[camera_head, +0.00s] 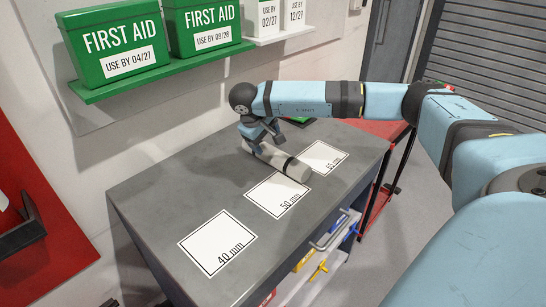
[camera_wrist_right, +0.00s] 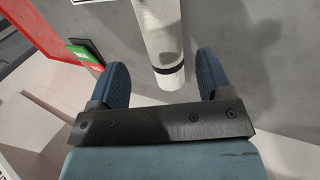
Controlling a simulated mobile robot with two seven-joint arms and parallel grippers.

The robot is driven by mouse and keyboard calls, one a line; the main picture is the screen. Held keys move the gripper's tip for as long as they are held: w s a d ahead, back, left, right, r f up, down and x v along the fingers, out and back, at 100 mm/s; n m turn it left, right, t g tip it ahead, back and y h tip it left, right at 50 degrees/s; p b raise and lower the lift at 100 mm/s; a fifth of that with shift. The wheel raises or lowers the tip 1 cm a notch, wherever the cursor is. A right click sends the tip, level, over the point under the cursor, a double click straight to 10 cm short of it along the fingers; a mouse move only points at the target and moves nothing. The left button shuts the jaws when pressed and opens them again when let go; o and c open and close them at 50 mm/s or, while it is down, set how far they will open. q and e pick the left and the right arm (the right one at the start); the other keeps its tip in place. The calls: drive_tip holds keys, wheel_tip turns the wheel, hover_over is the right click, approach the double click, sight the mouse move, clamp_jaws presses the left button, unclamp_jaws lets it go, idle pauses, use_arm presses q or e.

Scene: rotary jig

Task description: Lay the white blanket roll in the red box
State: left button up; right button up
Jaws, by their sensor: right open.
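The white blanket roll (camera_head: 278,160), a pale cylinder with a dark band, lies on the grey table. Its near end reaches the gap between the 50 mm and 65 mm cards. My right gripper (camera_head: 267,143) is open over the roll's far part, fingers pointing down. In the right wrist view the roll (camera_wrist_right: 158,35) runs between the spread fingers of the right gripper (camera_wrist_right: 163,70), with clear space seen on each side. I cannot make out a red box for certain; a red surface (camera_head: 387,128) shows beyond the table's right end. My left gripper is out of view.
The grey table (camera_head: 165,205) carries a 40 mm card (camera_head: 215,240), a 50 mm card (camera_head: 268,197) and a 65 mm card (camera_head: 322,155). A green wall shelf (camera_head: 160,72) holds first aid boxes (camera_head: 115,40).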

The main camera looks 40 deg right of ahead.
sight(272, 152)
drive_tip(key=x, duration=0.3)
drive_tip(key=shift+w+f, duration=0.1)
drive_tip(key=shift+f, duration=0.25)
drive_tip(key=shift+b+x, duration=0.3)
drive_tip(key=shift+x, duration=2.35)
drive_tip(key=shift+r, duration=0.15)
drive_tip(key=c, duration=1.1)
drive_tip(key=shift+d, duration=0.1)
drive_tip(key=shift+c, duration=0.2)
